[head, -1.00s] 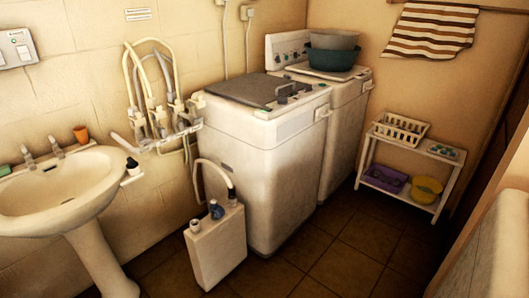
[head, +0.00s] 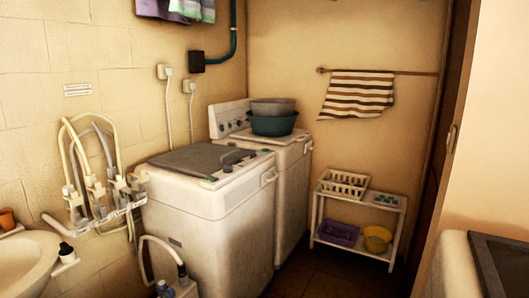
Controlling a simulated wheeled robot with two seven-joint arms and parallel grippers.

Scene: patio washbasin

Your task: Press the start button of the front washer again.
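The front washer (head: 212,222) is a white top-loader with a grey lid (head: 195,160), standing against the left wall. Its control strip (head: 238,172) runs along the right part of the top, with a dark handle-like part and small marks. I cannot make out which mark is the start button. A second white washer (head: 294,178) stands behind it, with its raised panel (head: 228,121) at the wall. Neither of my grippers shows in the head view.
A teal basin (head: 273,126) with a grey basin (head: 273,105) sits on the rear washer. A white shelf (head: 354,247) with baskets stands at the back right. A sink (head: 25,265) is at the lower left, pipes (head: 98,185) beside it. A pale unit (head: 458,270) fills the lower right.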

